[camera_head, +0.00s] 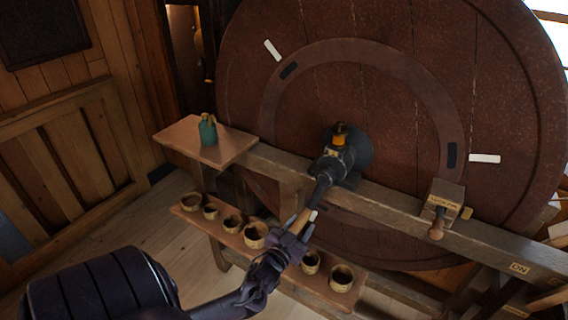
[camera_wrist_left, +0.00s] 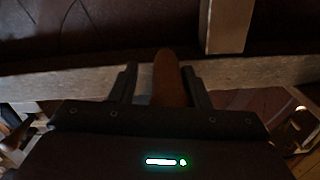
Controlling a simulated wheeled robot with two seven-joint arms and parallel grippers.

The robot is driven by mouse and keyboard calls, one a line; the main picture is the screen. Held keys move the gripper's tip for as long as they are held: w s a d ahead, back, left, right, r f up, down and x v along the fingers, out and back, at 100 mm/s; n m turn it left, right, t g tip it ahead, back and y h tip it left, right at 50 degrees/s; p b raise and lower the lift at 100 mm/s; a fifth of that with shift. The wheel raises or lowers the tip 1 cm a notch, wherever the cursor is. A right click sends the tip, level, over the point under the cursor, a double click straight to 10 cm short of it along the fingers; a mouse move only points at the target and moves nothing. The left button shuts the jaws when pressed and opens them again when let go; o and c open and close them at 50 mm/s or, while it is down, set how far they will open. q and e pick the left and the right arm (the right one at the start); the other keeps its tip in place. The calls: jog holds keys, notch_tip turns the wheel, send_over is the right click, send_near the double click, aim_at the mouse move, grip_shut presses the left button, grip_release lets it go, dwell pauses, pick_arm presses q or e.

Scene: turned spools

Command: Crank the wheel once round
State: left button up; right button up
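The big reddish-brown wheel (camera_head: 400,110) stands upright in its wooden frame. A dark crank arm (camera_head: 320,188) runs from the hub (camera_head: 345,155) down and left to a wooden handle (camera_head: 298,222). My left gripper (camera_head: 297,226) is at this handle, its lower part hidden by the gripper. In the left wrist view the handle (camera_wrist_left: 168,80) stands between the two fingers of the left gripper (camera_wrist_left: 161,85). A gap shows at its left side, so the fingers look open around it. My right gripper is in neither view.
A shelf with several small cups (camera_head: 254,235) runs close behind and below my gripper. A green pot (camera_head: 208,130) stands on a side board (camera_head: 180,138). A wooden block with a peg (camera_head: 442,205) sits on the frame beam to the right.

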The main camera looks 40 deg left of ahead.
pick_arm(q)
jog(key=a+m+p, duration=0.1)
jog(key=a+r+m, duration=0.1)
jog(key=a+m, duration=0.1)
jog(key=s+a+r+m+p, duration=0.1)
jog(key=a, duration=0.1)
jog(key=shift+a+r+m+p, duration=0.1)
jog(key=shift+r+m+p, duration=0.1)
jog(key=shift+m+p, duration=0.1)
jog(key=shift+s+f, duration=0.1)
dwell(0.6)
jog(key=p+v, duration=0.5)
jog(key=v, duration=0.6)
dwell(0.5)
